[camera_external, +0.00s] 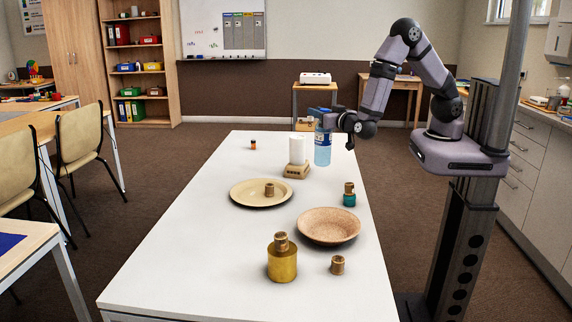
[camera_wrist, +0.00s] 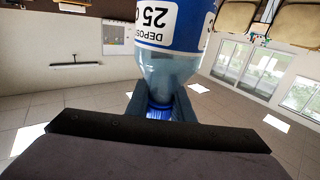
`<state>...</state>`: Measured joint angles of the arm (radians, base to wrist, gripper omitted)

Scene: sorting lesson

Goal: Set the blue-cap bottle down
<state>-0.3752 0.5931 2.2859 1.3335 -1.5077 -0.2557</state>
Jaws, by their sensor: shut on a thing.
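The blue-cap bottle (camera_external: 322,150) is clear with a blue label and stands upright at the far right part of the white table. My gripper (camera_external: 325,121) comes in from the right and is shut on the bottle at its top. In the wrist view the bottle (camera_wrist: 170,65) appears upside down, with its blue cap (camera_wrist: 158,113) between the two fingers (camera_wrist: 158,104). The bottle's base is at or just above the tabletop; I cannot tell whether it touches. The cap is mostly hidden in the external view.
A white cylinder (camera_external: 296,149) on a wooden block (camera_external: 297,171) is close left of the bottle. On the table (camera_external: 190,235) are a beige plate (camera_external: 243,195), a bowl (camera_external: 330,228), a teal jar (camera_external: 349,200), a yellow bottle (camera_external: 282,264) and a small orange-and-black container (camera_external: 253,145). The left side is clear.

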